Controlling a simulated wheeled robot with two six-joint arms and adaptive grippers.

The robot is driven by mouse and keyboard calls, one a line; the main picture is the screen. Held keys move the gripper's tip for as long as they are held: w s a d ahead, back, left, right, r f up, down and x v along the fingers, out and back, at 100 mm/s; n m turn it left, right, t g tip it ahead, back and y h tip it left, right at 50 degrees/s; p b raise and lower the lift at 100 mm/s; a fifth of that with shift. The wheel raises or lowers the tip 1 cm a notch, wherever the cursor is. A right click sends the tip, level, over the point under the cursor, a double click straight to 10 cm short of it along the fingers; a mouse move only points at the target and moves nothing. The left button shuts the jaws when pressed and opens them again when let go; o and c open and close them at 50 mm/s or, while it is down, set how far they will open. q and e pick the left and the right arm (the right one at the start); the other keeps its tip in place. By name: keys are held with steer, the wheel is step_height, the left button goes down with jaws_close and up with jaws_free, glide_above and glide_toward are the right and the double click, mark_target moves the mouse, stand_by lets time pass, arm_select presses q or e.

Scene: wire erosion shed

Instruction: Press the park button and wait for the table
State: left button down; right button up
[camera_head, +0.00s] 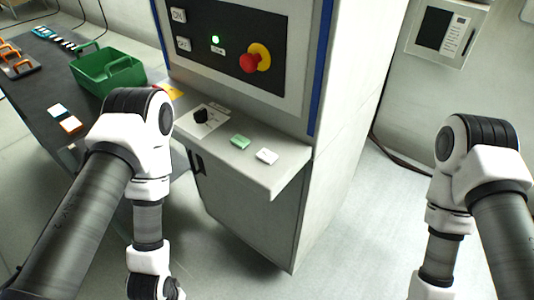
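A grey machine cabinet (350,90) stands in the middle of the head view. Its sloping shelf (218,155) carries a black rotary knob (201,116), a green button (240,142) and a white button (267,157). The labels are too small to read, so I cannot tell which one is the park button. The black panel above has a lit green lamp (215,39), a red mushroom button (249,63) on yellow, and two white labelled squares (180,15). My arms hang at left and right, apart from the shelf buttons. Both grippers are outside the frame.
A dark table (45,95) at left holds a green bin (108,72), orange-handled items (15,62) and small white and orange blocks (71,124). A wall box (447,30) hangs at right. A cable lies on the floor right of the cabinet.

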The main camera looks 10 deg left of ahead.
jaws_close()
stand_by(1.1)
